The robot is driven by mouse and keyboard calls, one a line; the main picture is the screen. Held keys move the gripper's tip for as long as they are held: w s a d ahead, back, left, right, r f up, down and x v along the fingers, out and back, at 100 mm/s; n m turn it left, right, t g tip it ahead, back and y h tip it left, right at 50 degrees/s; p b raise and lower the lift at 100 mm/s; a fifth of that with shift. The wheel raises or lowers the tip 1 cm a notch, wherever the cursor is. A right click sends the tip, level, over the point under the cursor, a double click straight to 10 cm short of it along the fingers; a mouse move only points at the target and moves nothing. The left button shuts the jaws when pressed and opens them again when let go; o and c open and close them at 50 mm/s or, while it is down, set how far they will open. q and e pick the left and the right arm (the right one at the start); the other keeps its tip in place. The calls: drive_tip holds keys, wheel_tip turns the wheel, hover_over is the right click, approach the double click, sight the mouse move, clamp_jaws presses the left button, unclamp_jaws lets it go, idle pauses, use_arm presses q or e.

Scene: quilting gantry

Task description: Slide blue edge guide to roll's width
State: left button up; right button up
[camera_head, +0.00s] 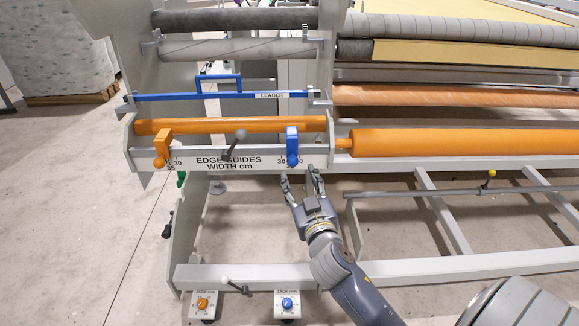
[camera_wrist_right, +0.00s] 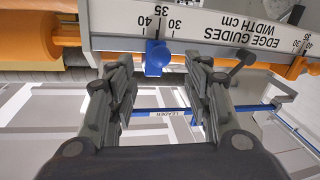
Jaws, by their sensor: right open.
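The blue edge guide (camera_head: 292,145) sits near the right end of the white scale bar (camera_head: 228,159) marked "EDGE GUIDES WIDTH cm". In the right wrist view its blue knob (camera_wrist_right: 156,58) hangs close to the 35 mark. My right gripper (camera_head: 299,176) is open just below the guide, its fingers pointing up at it. In the right wrist view the knob shows between and beyond the open fingers (camera_wrist_right: 156,74), with no clear contact. A short orange roll (camera_head: 230,125) lies behind the bar. My left gripper is not in view.
An orange guide (camera_head: 161,147) sits at the bar's left end. A grey lever (camera_head: 235,142) stands mid-bar. Above is a blue leader bar (camera_head: 222,96). A long orange roller (camera_head: 450,142) extends right. Open floor shows below the bar.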

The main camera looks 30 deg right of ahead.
sight(294, 165)
drive_tip(key=x, duration=0.6)
drive_tip(key=shift+w+d, duration=0.1)
drive_tip(key=shift+w, duration=0.3)
clamp_jaws()
